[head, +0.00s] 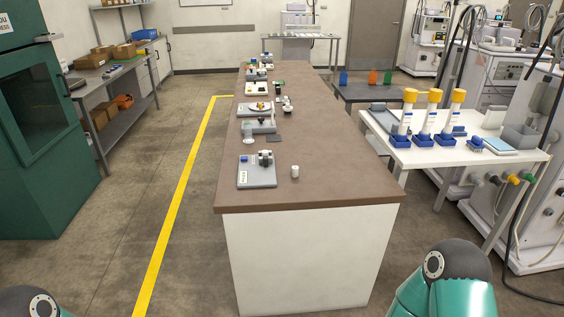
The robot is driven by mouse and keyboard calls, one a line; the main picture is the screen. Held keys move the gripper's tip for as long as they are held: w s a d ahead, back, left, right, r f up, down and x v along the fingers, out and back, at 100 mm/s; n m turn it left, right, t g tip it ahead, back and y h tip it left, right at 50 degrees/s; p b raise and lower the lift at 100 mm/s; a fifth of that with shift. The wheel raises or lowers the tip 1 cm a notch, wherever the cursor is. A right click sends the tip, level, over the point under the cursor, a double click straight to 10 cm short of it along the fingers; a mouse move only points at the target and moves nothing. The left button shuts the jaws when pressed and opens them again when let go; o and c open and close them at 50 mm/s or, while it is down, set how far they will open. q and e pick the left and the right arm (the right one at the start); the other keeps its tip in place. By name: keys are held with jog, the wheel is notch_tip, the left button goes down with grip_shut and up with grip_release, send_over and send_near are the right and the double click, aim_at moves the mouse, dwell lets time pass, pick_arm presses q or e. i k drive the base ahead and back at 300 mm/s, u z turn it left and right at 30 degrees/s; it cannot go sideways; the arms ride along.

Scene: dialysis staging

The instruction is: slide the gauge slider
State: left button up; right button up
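A long bench (320,184) with a brown top runs away from me in the middle of the head view. Near its front end lies a grey plate (257,180) with a small dark and metallic fixture (265,158) standing on it. A small white cylinder (295,171) stands just right of the plate. Several other small fixtures stand in a row farther back. I cannot tell which of them carries the gauge slider; they are too small. Neither gripper is in view; only parts of my arms show at the bottom corners.
A green cabinet (45,130) and a shelf bench are at the left. Floor left of the bench, along a yellow line (176,210), is clear.

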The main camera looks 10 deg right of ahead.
aim_at(266, 160)
jog(key=z, duration=0.5)
jog(key=i, duration=1)
jog(key=z, duration=0.1)
